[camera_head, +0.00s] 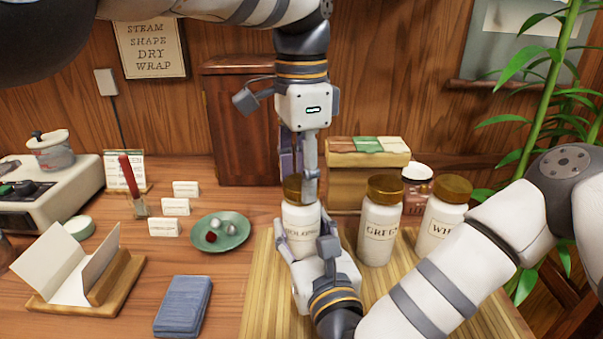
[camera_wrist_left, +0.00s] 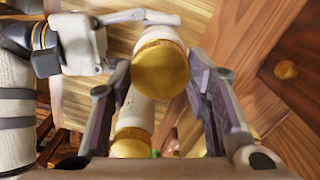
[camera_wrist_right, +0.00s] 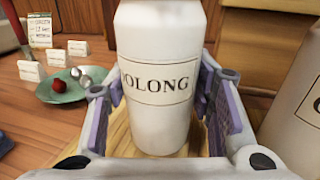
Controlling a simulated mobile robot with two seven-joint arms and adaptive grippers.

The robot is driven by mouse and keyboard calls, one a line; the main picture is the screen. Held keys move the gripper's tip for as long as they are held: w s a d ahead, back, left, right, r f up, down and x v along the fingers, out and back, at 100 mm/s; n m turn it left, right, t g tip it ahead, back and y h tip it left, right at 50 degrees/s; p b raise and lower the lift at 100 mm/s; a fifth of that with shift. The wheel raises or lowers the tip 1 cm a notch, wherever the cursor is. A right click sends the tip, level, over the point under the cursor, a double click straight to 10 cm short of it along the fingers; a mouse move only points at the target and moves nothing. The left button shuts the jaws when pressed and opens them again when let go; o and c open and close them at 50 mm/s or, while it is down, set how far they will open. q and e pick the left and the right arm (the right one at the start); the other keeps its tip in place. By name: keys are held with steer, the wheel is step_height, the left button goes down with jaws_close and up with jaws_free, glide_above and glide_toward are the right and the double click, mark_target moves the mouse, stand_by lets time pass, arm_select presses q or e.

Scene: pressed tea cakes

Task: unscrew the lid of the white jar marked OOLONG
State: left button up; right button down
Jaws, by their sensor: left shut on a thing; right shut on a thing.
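The white OOLONG jar (camera_head: 300,221) stands upright on the slatted bamboo mat (camera_head: 262,290). Its label faces me in the right wrist view (camera_wrist_right: 156,85). Its gold lid (camera_wrist_left: 161,70) sits on top. My left gripper (camera_head: 300,185) points straight down from above, shut on the lid, with a finger on either side. My right gripper (camera_head: 306,245) comes in low from the front right, shut on the jar's body, with a pad on either side (camera_wrist_right: 160,105). The lid is partly hidden behind the left fingers in the head view, and the jar's lower part behind the right gripper.
A white GREEN jar (camera_head: 380,225) and another white jar (camera_head: 440,222) stand close on the right. A wooden box (camera_head: 362,190) and a dark jar (camera_head: 417,185) are behind. A green dish (camera_head: 236,238) and a blue cloth (camera_head: 183,303) lie to the left.

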arm_select(q)
steer(key=n, duration=1.2)
steer(key=shift+n, duration=0.4)
steer(key=shift+r, duration=0.2)
steer(key=shift+r, duration=0.9)
steer(key=shift+r, duration=2)
arm_select(e)
steer(key=c, duration=0.7)
jaws_free()
